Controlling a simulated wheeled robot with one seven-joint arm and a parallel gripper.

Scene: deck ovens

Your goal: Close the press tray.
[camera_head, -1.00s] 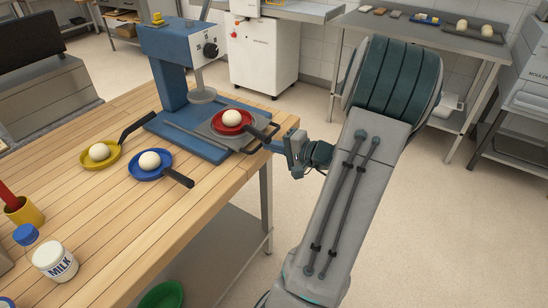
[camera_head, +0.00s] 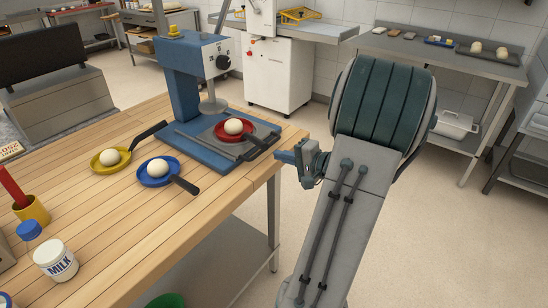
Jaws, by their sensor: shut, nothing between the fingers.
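The blue press (camera_head: 180,92) stands on the wooden table, with its round press head hanging over its base (camera_head: 196,150). The grey press tray (camera_head: 207,138) lies on the base and reaches out to the right of the press head. A red pan (camera_head: 221,136) with a white dough ball (camera_head: 234,126) sits on the tray, its dark handle pointing right. The tray's front handle is partly hidden by the pan handle. My gripper (camera_head: 279,156) is shut and empty, just right of the tray's front, beside the table edge; a small gap seems to separate them.
A yellow pan (camera_head: 97,163) and a blue pan (camera_head: 146,181), each with a dough ball, lie left of the press. Open floor lies right of the table.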

